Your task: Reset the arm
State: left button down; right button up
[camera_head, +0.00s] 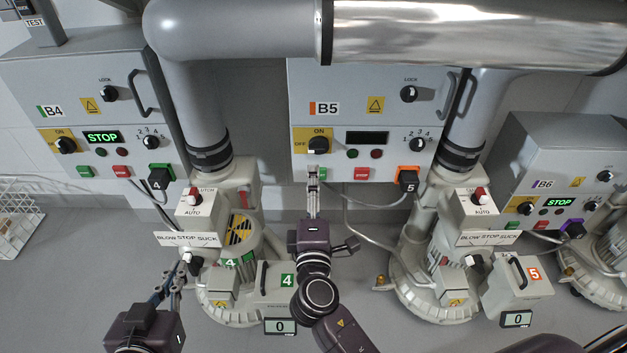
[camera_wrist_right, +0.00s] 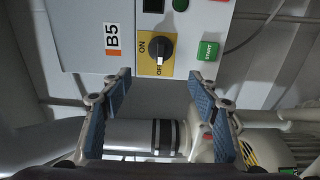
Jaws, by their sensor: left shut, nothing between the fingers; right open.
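My left gripper (camera_head: 178,272) is at the lower left of the head view, shut and empty, beside the selector lever (camera_head: 190,259) of blower 4. I cannot tell whether it touches the lever. My right gripper (camera_head: 313,172) is in front of the B5 panel (camera_head: 350,95), just below its ON/OFF knob (camera_head: 318,145). In the right wrist view my right gripper (camera_wrist_right: 160,82) is open with nothing between its blue-padded fingers. The B5 knob (camera_wrist_right: 161,48) lies beyond the fingertips there, its white mark towards OFF. The B5 display (camera_head: 367,138) is dark.
The B4 display (camera_head: 102,137) and B6 display (camera_head: 559,202) read STOP. Blower 4 (camera_head: 232,300) and blower 5 (camera_head: 440,295) stand below, near my arms. Grey cables (camera_head: 365,215) hang by B5. A large pipe (camera_head: 470,30) crosses the top. A wire basket (camera_head: 15,220) is at left.

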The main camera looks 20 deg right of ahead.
dwell(0.4)
